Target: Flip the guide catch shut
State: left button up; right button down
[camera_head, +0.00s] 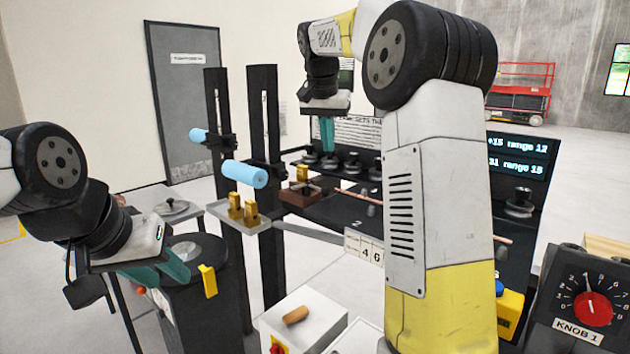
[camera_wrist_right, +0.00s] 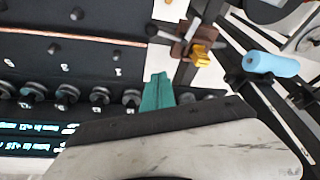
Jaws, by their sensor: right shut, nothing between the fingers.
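A small brown block (camera_head: 299,196) with a gold catch-like piece (camera_head: 303,174) stands on the dark bench panel. In the right wrist view the gold piece (camera_wrist_right: 202,55) sits at the brown block's end, and looks raised; its exact angle is hard to tell. My right gripper (camera_head: 327,146) hangs above the panel, just right of the block, apart from it. Its teal fingers (camera_wrist_right: 158,92) are shut and empty. My left gripper (camera_head: 170,275) is at the lower left, its teal fingers apart, above a dark machine and beside a yellow tab (camera_head: 208,281).
Light blue rollers (camera_head: 245,173) stick out on black posts left of the block. A grey shelf (camera_head: 242,228) with gold blocks is below them. Copper rods (camera_wrist_right: 78,38) and several black knobs line the panel. A white box (camera_head: 303,325) stands in front.

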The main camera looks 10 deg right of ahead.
dwell(0.3)
notch_tip(320, 180, down, 10)
jog(key=shift+f, duration=0.1)
jog(key=shift+s+a, duration=0.15)
jog(key=shift+s, duration=0.05)
dwell(0.4)
